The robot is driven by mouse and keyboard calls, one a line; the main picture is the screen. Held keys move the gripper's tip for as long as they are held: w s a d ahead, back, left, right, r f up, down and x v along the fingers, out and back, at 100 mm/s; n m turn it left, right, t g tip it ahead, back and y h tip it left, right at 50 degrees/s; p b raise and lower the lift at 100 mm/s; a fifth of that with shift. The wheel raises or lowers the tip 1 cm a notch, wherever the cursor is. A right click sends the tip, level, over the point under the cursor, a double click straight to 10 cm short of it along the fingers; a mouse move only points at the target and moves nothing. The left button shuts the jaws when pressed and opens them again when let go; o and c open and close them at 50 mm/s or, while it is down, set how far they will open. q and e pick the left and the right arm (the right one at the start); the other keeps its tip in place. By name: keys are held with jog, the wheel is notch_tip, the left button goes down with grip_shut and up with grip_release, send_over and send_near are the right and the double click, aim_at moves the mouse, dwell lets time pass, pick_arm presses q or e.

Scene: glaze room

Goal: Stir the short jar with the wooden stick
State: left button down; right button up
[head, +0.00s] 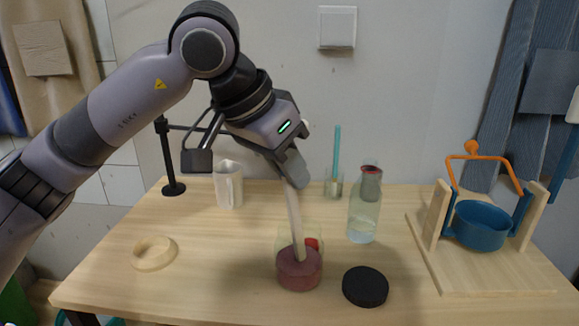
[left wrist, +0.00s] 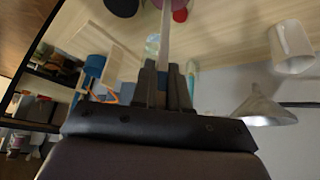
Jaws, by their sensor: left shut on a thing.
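The short jar (head: 299,272) is clear glass with dark red contents and stands near the front middle of the table. My left gripper (head: 292,168) is above it, shut on the pale wooden stick (head: 295,222). The stick slants down into the jar, and its lower end meets the red contents, where the tip is hidden. In the left wrist view, the stick (left wrist: 165,38) runs up from between the closed fingers (left wrist: 163,85) toward the jar at the top edge. My right gripper is in neither view.
A black disc (head: 365,287) lies right of the jar; a wooden ring (head: 154,254) lies left. Behind stand a glass bottle (head: 362,222), a white mug (head: 229,186) and a glass with a teal rod (head: 337,150). A blue pot (head: 481,228) hangs in a wooden stand at right.

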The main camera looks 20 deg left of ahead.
pick_arm(q)
jog(key=shift+s+a+r+p, duration=0.15)
jog(key=shift+r+p, duration=0.8)
jog(key=shift+r, duration=0.35)
jog(key=shift+s+a+r+p, duration=0.15)
jog(key=shift+r+p, duration=0.8)
jog(key=shift+r, duration=0.4)
jog(key=shift+s+a+r+p, duration=0.15)
jog(key=shift+r+p, duration=0.8)
jog(key=shift+r, duration=0.35)
